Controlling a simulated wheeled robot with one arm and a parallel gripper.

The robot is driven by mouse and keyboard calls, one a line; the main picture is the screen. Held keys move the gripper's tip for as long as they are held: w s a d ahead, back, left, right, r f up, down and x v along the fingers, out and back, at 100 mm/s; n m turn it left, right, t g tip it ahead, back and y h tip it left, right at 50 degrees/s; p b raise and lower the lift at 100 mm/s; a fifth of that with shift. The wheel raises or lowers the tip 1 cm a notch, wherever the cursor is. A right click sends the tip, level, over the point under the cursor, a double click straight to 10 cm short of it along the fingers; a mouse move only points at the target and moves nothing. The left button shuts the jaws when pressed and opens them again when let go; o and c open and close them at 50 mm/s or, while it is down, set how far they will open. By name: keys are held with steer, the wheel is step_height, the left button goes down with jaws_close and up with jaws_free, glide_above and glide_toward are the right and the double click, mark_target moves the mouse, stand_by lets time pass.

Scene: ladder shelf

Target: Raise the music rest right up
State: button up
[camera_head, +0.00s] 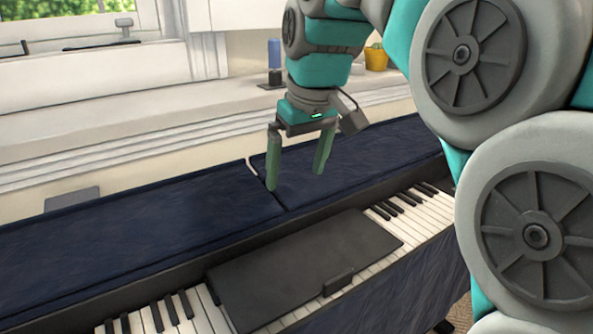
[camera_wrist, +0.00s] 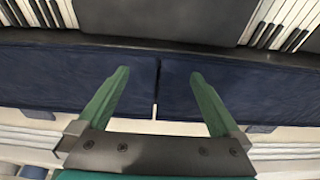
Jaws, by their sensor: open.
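The music rest (camera_head: 305,265) is a dark grey panel lying low over the piano keys (camera_head: 430,215), with a small raised block (camera_head: 338,283) at its near edge. In the wrist view part of the music rest (camera_wrist: 168,18) shows at the top, between two groups of keys. My gripper (camera_head: 296,182) hangs fingers down above the blue-covered top of the piano, behind the rest and apart from it. Its two green fingers are spread with nothing between them, also in the wrist view (camera_wrist: 158,78).
The dark blue piano top (camera_head: 130,225) has a seam near my gripper. Behind it is a pale windowsill (camera_head: 130,115) with a blue bottle (camera_head: 274,55) and a yellow pot (camera_head: 376,58). My arm fills the right of the head view. The air above the rest looks free.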

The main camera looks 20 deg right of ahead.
steer(key=v, duration=0.6)
steer(key=shift+r, duration=0.4)
steer(key=shift+s, duration=0.15)
